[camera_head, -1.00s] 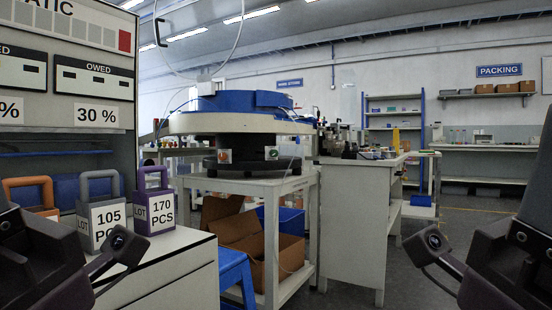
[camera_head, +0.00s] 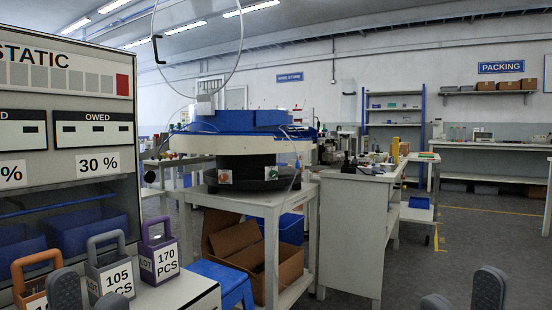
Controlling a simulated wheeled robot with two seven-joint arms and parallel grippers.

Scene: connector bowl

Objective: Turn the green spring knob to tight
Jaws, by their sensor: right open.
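The green knob (camera_head: 271,173) is small and sits on a pale plate on the dark base of the blue-topped bowl feeder (camera_head: 244,145). Its exact turn and any tight marking are too small to read. An orange knob (camera_head: 224,177) sits to its left on the same base. My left gripper (camera_head: 88,291) shows only its two fingertips at the bottom left, apart and empty, in front of the lot bins. My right gripper (camera_head: 462,294) shows two fingertips at the bottom right, open and empty. Both grippers are well short of the knob.
The feeder stands on a white table (camera_head: 262,199) with cardboard boxes (camera_head: 240,245) beneath. A blue stool (camera_head: 222,280) stands before it. Lot bins (camera_head: 159,252) sit on the left counter. A white cabinet (camera_head: 352,230) stands right of the feeder. The floor at right is clear.

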